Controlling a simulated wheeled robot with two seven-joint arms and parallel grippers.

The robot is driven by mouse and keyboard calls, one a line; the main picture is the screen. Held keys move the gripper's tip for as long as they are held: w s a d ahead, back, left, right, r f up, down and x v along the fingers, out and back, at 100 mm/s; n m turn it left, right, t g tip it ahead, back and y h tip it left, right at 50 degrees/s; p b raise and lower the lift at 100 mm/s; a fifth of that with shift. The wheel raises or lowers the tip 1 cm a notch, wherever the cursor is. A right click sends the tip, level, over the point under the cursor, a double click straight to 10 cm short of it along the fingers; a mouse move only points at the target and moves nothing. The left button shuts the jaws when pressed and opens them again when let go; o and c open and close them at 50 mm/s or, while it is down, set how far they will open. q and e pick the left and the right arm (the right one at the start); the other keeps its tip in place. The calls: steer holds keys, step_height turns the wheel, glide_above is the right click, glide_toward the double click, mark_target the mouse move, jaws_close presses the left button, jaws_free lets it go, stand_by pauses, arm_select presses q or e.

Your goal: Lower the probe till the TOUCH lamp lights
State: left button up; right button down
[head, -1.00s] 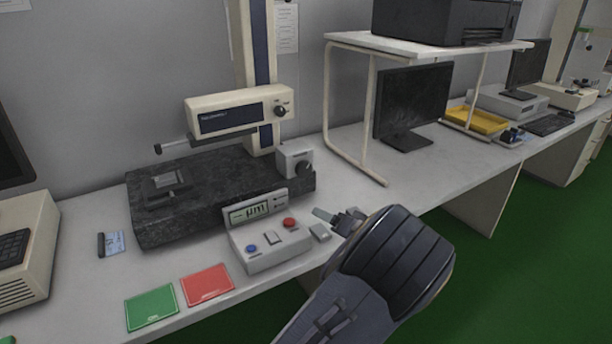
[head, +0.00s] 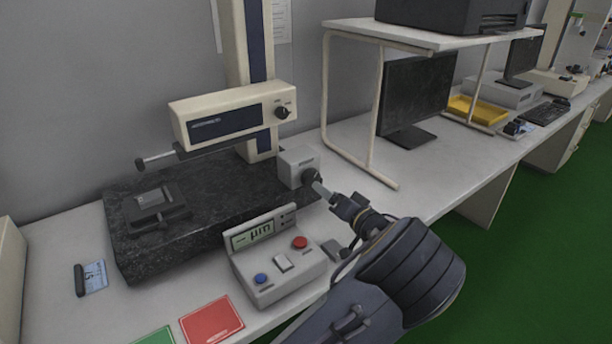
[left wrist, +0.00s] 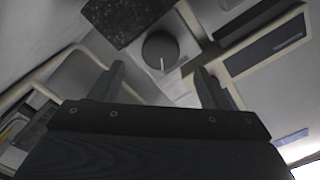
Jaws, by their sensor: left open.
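The measuring instrument has a cream head unit (head: 232,115) on a tall column, with a thin probe (head: 155,162) reaching left above the dark granite plate (head: 225,193). A small dark block (head: 152,199) lies on the plate below and near the probe. A grey box with a black knob (head: 310,177) stands at the plate's right end. My left gripper (head: 322,190) is open at the knob. In the left wrist view the knob (left wrist: 160,48) lies ahead, between the two fingers (left wrist: 162,82); contact cannot be told. I cannot make out a lit TOUCH lamp. My right gripper is not in view.
A control box (head: 278,262) with a display, a blue and a red button stands in front of the plate. A red card (head: 211,320) and a green card (head: 154,337) lie at the front edge. A white shelf frame (head: 326,100) stands right, with a monitor (head: 415,95) under it.

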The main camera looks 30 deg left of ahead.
mark_target(313, 180)
arm_select(q)
steer(key=x, duration=0.7)
steer(key=shift+a+p, duration=0.15)
steer(key=shift+p, duration=0.15)
steer(key=c, duration=1)
